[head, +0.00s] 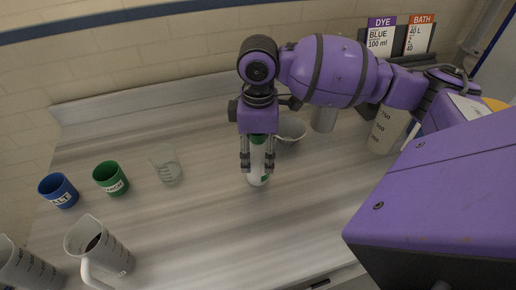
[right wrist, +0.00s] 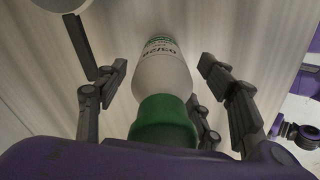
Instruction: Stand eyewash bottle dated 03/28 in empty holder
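The eyewash bottle (head: 258,178) is white with a green cap and stands on the grey counter below my right gripper (head: 257,162). In the right wrist view the bottle (right wrist: 162,72) shows a label reading 03/28, and its green cap (right wrist: 163,122) is nearest the camera. My right gripper (right wrist: 168,85) points down with its fingers on both sides of the bottle. Gaps show between the finger pads and the bottle, so it is open around it. I cannot make out an empty holder in either view. My left gripper is not in view.
A bowl (head: 291,131) and a metal cylinder (head: 324,119) stand close behind the gripper. A large beaker (head: 388,130) is at right. A blue cup (head: 58,191), green cup (head: 110,178), clear beaker (head: 166,165) and jug (head: 100,250) stand left. The counter's front middle is clear.

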